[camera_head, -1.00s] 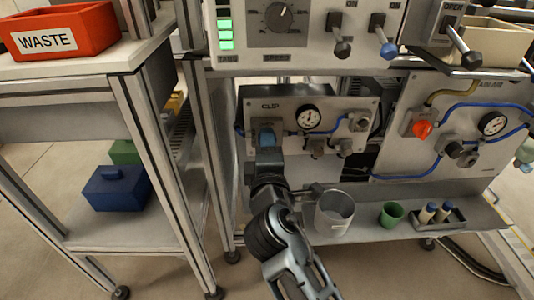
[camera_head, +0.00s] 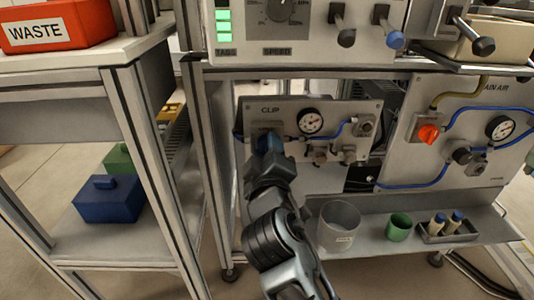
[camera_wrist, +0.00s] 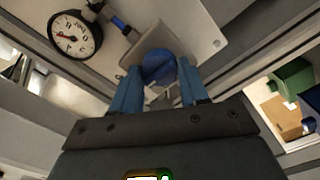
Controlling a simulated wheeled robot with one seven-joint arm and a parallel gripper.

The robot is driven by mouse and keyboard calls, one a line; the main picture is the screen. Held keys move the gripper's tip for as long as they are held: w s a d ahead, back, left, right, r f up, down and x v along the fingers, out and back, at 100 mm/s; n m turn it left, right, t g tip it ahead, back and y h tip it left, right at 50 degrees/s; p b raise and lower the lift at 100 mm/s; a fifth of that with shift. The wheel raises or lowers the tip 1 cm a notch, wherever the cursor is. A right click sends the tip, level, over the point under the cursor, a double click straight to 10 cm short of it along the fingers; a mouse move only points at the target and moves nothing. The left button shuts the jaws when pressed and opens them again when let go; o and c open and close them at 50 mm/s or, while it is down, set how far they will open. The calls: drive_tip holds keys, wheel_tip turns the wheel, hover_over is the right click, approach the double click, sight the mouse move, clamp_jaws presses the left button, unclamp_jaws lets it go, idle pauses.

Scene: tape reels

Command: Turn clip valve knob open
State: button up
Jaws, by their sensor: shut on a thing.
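The CLIP panel (camera_head: 335,112) stands under the machine, with a round gauge (camera_head: 311,122) and blue tubing. The blue clip valve knob (camera_wrist: 159,66) is at the left of this panel, on a grey square base. My gripper (camera_wrist: 160,88) is shut on the knob, with one blue finger on each side of it. In the head view my gripper (camera_head: 268,143) covers most of the knob, so its exact angle is hard to read there. The gauge also shows in the wrist view (camera_wrist: 75,36), beside the valve base.
The MAIN AIR panel with a red-orange knob (camera_head: 428,134) is to the right. A metal post (camera_head: 222,150) stands close left of my arm.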

drive_tip(key=shift+f, duration=0.1)
drive_tip(key=o, duration=1.1)
drive_tip(key=shift+c, duration=0.2)
drive_tip(key=s+p, duration=0.1)
drive_tip(key=s, duration=0.6)
drive_tip(key=shift+s, duration=0.4)
